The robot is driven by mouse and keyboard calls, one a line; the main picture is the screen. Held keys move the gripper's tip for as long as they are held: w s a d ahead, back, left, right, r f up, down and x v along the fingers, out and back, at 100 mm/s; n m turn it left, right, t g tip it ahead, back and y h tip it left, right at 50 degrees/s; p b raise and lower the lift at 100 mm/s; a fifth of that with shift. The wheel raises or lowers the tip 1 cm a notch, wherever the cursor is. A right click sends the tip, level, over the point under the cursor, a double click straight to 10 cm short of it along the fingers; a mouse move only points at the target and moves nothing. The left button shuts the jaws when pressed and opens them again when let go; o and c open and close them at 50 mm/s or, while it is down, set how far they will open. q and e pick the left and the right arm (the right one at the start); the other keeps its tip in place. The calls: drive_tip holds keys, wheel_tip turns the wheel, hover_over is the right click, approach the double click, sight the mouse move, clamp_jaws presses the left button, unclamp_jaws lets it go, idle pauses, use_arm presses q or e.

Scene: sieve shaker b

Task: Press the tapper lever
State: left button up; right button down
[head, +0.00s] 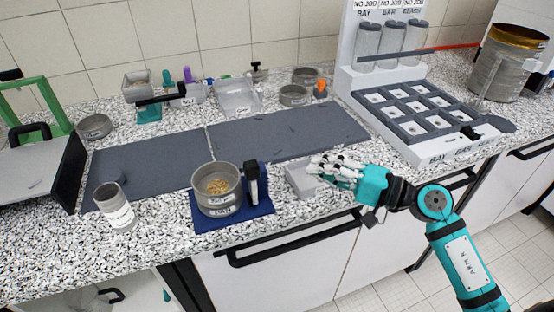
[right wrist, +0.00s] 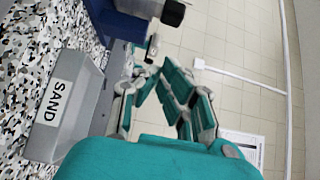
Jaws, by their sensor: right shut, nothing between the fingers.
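A round grey sieve (head: 217,199) with tan grains inside sits on a blue base (head: 240,217) at the front of the counter. A black-topped upright post (head: 251,180) stands on the base, at the right of the sieve; I take it for the tapper lever, but the views do not settle this. My right gripper (head: 318,165) is shut and empty, right of the post and apart from it, over a grey box (head: 300,181). The right wrist view shows this box's SAND label (right wrist: 56,103). My left gripper is not in view.
Dark grey mats (head: 290,132) lie behind the base. Several small items line the back.

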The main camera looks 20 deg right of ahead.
sight(253, 183)
drive_tip(key=w+a+p, duration=0.3)
drive_tip(key=a+p, duration=0.1)
drive_tip(key=a, duration=0.4)
drive_tip(key=shift+w, duration=0.3)
